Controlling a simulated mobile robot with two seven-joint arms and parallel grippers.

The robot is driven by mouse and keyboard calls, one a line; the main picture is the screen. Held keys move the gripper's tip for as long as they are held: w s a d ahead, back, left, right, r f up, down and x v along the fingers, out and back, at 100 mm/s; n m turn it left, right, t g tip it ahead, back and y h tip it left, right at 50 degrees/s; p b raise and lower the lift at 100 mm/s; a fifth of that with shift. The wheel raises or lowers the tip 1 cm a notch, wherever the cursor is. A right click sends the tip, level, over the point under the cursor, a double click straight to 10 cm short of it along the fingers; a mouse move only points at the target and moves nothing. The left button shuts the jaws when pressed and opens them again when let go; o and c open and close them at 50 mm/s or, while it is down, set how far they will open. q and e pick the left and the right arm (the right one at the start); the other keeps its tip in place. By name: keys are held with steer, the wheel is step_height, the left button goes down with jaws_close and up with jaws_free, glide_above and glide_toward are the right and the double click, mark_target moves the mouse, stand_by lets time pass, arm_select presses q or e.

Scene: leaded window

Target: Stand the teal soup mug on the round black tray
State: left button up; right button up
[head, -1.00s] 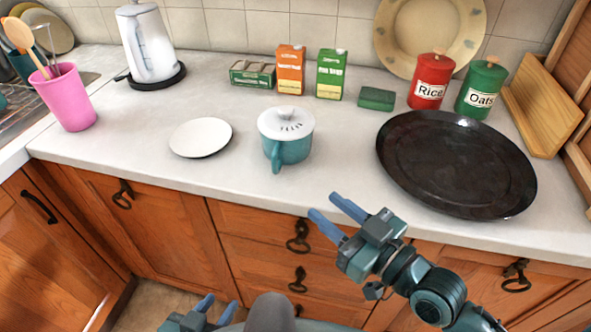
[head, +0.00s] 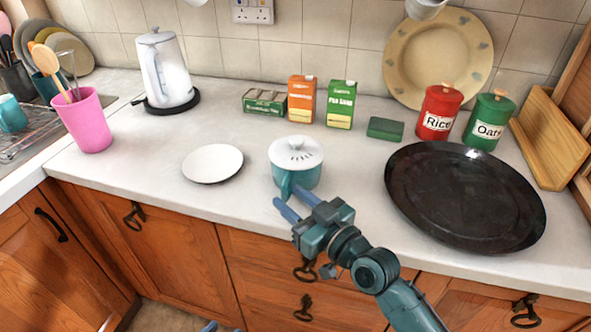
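The teal soup mug (head: 308,177) stands upright on the counter, with a white lid-like top (head: 296,151) that has dark slots. Its handle (head: 286,184) points toward the front edge. The round black tray (head: 463,195) lies on the counter to the right, empty. My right gripper (head: 288,197) is open, its blue fingers spread just in front of the mug at the handle. I cannot tell whether they touch it.
A white plate (head: 213,164) lies left of the mug. Cartons (head: 341,104), a green sponge (head: 385,128), a Rice canister (head: 438,112) and an Oats canister (head: 488,121) stand behind. A kettle (head: 165,72) and pink cup (head: 86,122) are left. Counter between mug and tray is clear.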

steer(key=shift+w+a, duration=0.3)
steer(key=shift+c, duration=0.2)
jaws_close()
stand_by(0.8)
steer(key=shift+r, duration=0.2)
